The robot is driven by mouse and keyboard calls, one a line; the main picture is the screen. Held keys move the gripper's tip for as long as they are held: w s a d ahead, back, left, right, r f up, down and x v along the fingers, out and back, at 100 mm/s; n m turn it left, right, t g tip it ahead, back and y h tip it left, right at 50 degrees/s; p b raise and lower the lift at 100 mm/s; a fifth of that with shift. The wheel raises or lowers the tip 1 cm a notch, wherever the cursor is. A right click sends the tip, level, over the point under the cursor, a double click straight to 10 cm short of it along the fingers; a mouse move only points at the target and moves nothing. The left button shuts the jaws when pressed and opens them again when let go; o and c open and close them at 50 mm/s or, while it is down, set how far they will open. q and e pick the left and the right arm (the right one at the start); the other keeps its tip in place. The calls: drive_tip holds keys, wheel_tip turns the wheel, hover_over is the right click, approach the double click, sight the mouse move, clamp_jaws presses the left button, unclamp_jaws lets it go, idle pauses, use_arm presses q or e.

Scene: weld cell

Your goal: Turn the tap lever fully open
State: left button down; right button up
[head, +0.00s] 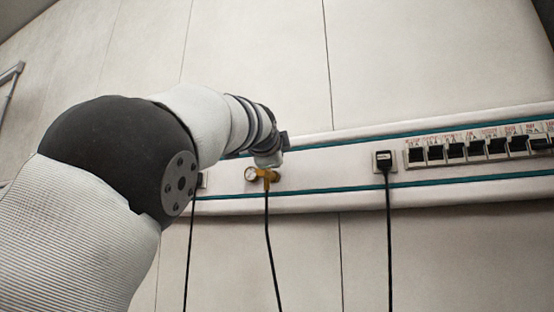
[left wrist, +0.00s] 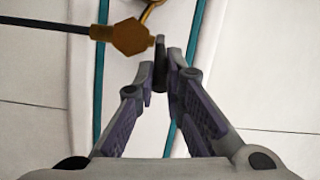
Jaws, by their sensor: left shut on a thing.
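The brass tap (head: 268,177) is on the pale wall rail, with a round gauge (head: 252,174) on its left and a dark hose hanging from it. My left gripper (head: 268,158) reaches it from above and hides its upper part. In the left wrist view the brass tap body (left wrist: 131,37) is just up and left of the fingertips. There my left gripper (left wrist: 161,68) is shut on a narrow dark piece, the tap lever (left wrist: 160,74), mostly hidden between the fingers. The lever's exact angle is hard to tell. My right gripper is in neither view.
A black plug with a cable (head: 384,160) sits in a socket right of the tap. A row of breakers (head: 475,148) is farther right on the rail. Another cable (head: 190,250) hangs left of the tap hose. The wall above is bare.

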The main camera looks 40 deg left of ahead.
use_arm(q)
drive_tip(key=shift+a, duration=0.1)
drive_tip(key=c, duration=1.7)
unclamp_jaws()
